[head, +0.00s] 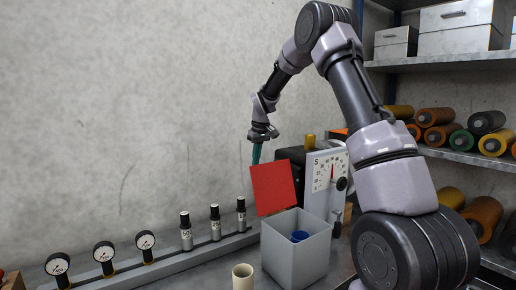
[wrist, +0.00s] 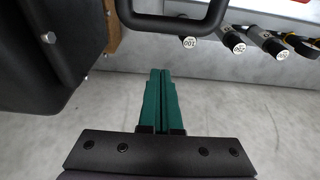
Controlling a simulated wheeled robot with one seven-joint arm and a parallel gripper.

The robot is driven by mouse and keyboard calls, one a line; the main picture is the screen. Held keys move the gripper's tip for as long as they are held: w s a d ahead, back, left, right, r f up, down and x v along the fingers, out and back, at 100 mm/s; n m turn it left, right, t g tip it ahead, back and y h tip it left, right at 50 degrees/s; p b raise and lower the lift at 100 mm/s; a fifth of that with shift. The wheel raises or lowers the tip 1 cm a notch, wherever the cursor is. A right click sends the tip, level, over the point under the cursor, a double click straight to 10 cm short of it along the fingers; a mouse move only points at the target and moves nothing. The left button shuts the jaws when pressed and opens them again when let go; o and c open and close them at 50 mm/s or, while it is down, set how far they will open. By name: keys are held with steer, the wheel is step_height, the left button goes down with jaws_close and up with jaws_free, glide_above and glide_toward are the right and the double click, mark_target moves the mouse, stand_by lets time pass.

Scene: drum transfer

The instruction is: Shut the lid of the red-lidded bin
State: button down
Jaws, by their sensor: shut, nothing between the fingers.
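The grey bin (head: 299,255) stands on the bench with its red lid (head: 274,187) swung up, standing nearly upright at the back-left edge. A blue object (head: 299,236) lies inside the open bin. My gripper (head: 257,153) is above and behind the raised lid, its green fingers pointing down. In the wrist view the green fingers (wrist: 160,100) are together with nothing between them. In the head view the lower fingertips are close to the lid's top edge; I cannot tell whether they touch it.
A scale panel with a dial (head: 327,171) stands right behind the bin. Black-capped cylinders (head: 215,223) and round gauges (head: 104,252) line the rail at left. A cream cup (head: 243,277) stands in front-left of the bin. Shelves with rolls (head: 435,117) are at right.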

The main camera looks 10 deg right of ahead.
steer(key=s, duration=0.1)
steer(key=s+d, duration=0.1)
steer(key=s, duration=0.1)
steer(key=shift+s+d+r, duration=0.15)
steer(key=shift+s+d, duration=0.1)
steer(key=shift+s, duration=0.1)
